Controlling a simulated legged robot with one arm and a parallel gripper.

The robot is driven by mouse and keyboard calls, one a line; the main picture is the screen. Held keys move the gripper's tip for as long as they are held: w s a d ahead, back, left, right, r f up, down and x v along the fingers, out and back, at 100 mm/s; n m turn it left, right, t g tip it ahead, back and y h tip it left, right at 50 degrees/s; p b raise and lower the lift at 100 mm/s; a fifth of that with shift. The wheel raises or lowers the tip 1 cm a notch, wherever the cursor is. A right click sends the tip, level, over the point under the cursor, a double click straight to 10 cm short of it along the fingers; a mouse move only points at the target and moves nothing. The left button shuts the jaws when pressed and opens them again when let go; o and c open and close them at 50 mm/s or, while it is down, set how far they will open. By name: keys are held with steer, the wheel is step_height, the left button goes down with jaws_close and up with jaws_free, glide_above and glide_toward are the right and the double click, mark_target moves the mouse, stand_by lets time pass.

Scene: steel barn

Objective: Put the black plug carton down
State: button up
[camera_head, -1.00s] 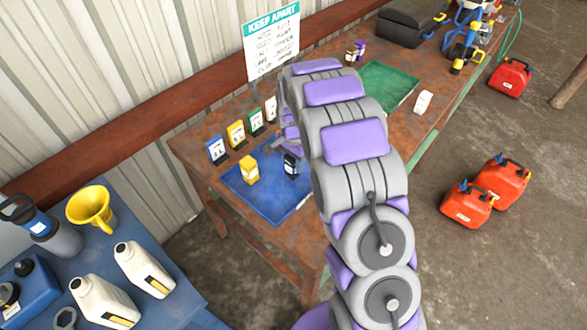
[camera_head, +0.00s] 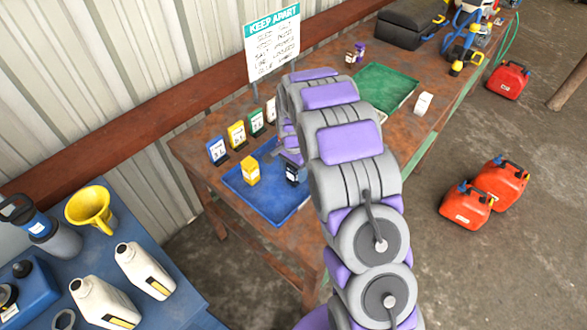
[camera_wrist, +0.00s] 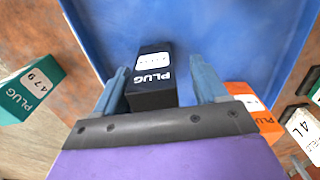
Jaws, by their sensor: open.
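The black plug carton (camera_wrist: 152,75) stands in the blue tray (camera_wrist: 215,25), between the two fingers of my gripper (camera_wrist: 160,88) in the wrist view. The fingers are open, with a gap visible on the carton's right side; the left finger is close to it. In the head view the carton (camera_head: 295,172) shows at the right of the blue tray (camera_head: 262,205), partly hidden by my gripper and arm. A yellow carton (camera_head: 250,171) stands in the same tray, to the left of the black one.
An orange carton (camera_wrist: 250,105) and a teal carton (camera_wrist: 30,88) show beside my gripper in the wrist view. Small label cards (camera_head: 237,135) line the bench behind the tray. A green tray (camera_head: 388,88) lies farther right. A "KEEP APART" sign (camera_head: 272,45) stands at the back.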

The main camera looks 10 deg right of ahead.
steer(key=shift+d+r, duration=0.15)
steer(key=shift+r, duration=0.45)
step_height(320, 180, up, 11)
steer(key=shift+f+p, duration=0.1)
steer(key=shift+p, duration=1.05)
steer(key=shift+s+r, duration=0.1)
steer(key=shift+r, duration=0.1)
steer(key=s+r+n, duration=0.3)
steer(key=s+r, duration=0.5)
steer(key=s, duration=0.3)
steer(key=s+r+n+g, duration=0.1)
steer(key=s+r+n, duration=0.3)
steer(key=s, duration=2.7)
steer(key=n, duration=0.3)
steer(key=shift+n+g, duration=0.4)
steer(key=shift+c, duration=0.4)
